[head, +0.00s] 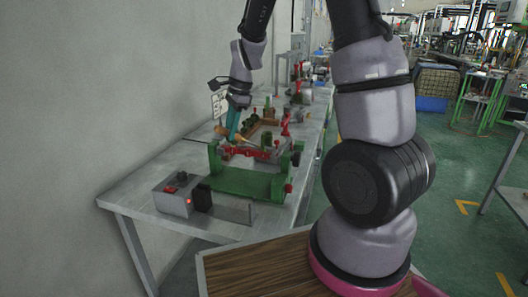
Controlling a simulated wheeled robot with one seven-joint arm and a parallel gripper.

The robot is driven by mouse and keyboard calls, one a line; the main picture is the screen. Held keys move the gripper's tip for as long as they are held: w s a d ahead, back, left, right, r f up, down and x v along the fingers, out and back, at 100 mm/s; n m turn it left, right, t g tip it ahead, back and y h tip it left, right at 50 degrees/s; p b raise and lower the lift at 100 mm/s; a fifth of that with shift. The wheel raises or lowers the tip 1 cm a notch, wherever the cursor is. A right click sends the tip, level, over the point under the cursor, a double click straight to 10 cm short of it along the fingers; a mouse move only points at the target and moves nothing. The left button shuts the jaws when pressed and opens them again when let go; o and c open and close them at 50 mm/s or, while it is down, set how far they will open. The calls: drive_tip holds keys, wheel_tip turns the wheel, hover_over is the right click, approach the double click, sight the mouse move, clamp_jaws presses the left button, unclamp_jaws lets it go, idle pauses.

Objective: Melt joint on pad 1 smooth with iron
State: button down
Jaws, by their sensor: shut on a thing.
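My gripper (236,108) is above the workbench, left of the picture's middle. It points down and is shut on a teal-handled tool, which I take to be the iron (233,126). The tool's lower end is close to the red and green fixture (262,152); I cannot tell whether it touches anything. Pad 1 and the joint on it are too small, or too hidden behind the fixture, to make out.
A grey metal workbench (160,230) runs along the wall. A grey control box (174,194) with a red light stands at its near end, beside a green base plate (245,183). More red and green devices (298,95) stand farther back. A wood-topped surface (250,272) is in front.

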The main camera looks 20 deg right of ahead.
drive_tip(key=shift+s+a+r, duration=0.2)
drive_tip(key=shift+a+r, duration=0.5)
drive_tip(key=shift+r, duration=0.25)
drive_tip(key=shift+s+a+r, duration=0.2)
drive_tip(key=shift+a+r, duration=0.5)
drive_tip(key=shift+r, duration=0.2)
drive_tip(key=shift+r, duration=2)
